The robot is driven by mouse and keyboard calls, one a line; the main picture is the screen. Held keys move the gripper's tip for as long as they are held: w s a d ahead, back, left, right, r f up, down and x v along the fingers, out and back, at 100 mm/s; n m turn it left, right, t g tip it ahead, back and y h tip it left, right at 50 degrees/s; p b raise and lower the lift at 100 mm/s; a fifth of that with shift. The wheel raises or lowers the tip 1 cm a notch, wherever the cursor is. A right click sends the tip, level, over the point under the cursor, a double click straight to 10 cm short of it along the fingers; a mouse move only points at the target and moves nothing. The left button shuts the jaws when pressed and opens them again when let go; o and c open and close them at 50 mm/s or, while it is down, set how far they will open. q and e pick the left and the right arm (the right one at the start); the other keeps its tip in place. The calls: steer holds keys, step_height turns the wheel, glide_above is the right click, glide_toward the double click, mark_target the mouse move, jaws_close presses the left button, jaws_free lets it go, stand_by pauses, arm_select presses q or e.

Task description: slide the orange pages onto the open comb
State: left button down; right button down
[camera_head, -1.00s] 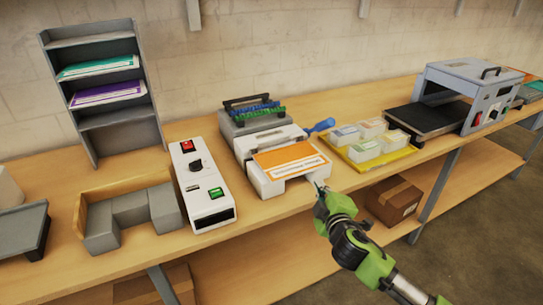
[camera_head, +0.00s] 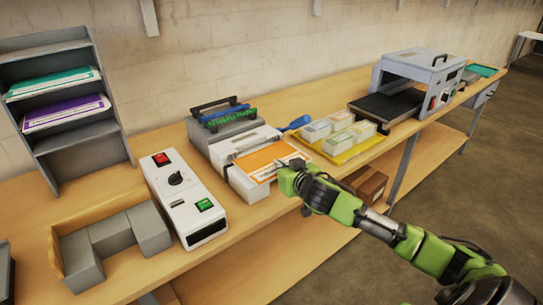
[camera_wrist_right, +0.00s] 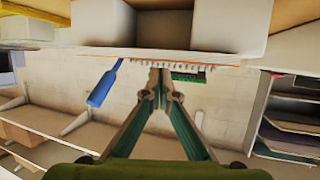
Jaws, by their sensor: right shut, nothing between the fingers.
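The orange pages (camera_head: 268,160), an orange sheet with a white label band, lie flat on the white front part of the binding machine (camera_head: 245,184). A green comb (camera_head: 230,117) and a blue comb (camera_head: 222,109) sit at the machine's back; which one is open I cannot tell. My right gripper (camera_head: 286,166) is at the front right edge of the pages, covering that corner. In the right wrist view its fingertips (camera_wrist_right: 157,73) are together and empty, close to the pages' edge; contact is unclear. A bit of green (camera_wrist_right: 188,76) shows beyond them. My left gripper is out of view.
A blue-handled tool (camera_head: 296,123) lies right of the machine, beside a yellow tray (camera_head: 345,158) of card stacks. A white control box (camera_head: 186,205) stands close on the left. The laminator (camera_head: 425,80) is farther right.

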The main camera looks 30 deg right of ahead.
mark_target(271, 161)
steer(key=w, duration=0.3)
steer(key=w+d+p, duration=0.1)
steer(key=w, duration=0.2)
steer(key=shift+w+d+r, duration=0.1)
steer(key=shift+w+d, duration=0.1)
steer(key=shift+w, duration=0.1)
steer(key=shift+s+a+f, duration=0.1)
steer(key=shift+f, duration=0.8)
steer(key=shift+s, duration=0.1)
steer(key=shift+s+f, duration=0.1)
steer(key=shift+f, duration=0.1)
steer(key=shift+s+a+f+p, duration=0.1)
steer(key=shift+s+a+p, duration=0.15)
steer(key=shift+s, duration=0.35)
steer(key=shift+d+r+p, duration=0.1)
steer(key=shift+r+p, duration=0.55)
steer(key=shift+p, duration=0.25)
steer(key=shift+w+d, duration=0.1)
steer(key=shift+w, duration=0.05)
